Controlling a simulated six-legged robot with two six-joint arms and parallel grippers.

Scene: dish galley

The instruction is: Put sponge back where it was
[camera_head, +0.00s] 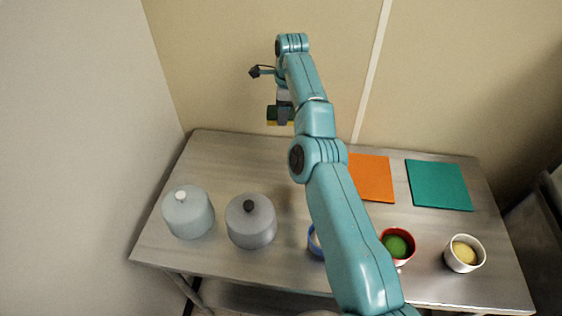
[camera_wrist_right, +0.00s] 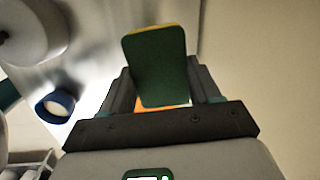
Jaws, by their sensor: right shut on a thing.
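The sponge (camera_head: 272,114), dark green with a yellow layer, is held in my right gripper (camera_head: 284,112) in the head view, raised above the back left part of the steel table. In the right wrist view the sponge (camera_wrist_right: 155,65) stands between the two fingers of the gripper (camera_wrist_right: 163,90), its green face toward the camera and a yellow edge at its far end. An orange mat (camera_head: 374,179) and a teal mat (camera_head: 438,185) lie flat on the table to the right, the orange one partly hidden by my arm. My left gripper is not in view.
Two grey lidded pots stand at the left, one with a white knob (camera_head: 188,213) and one with a black knob (camera_head: 250,222). A blue cup (camera_head: 313,243), partly hidden, a red cup (camera_head: 400,256) and a white cup (camera_head: 467,268) stand along the front. The back left table (camera_head: 225,155) is clear.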

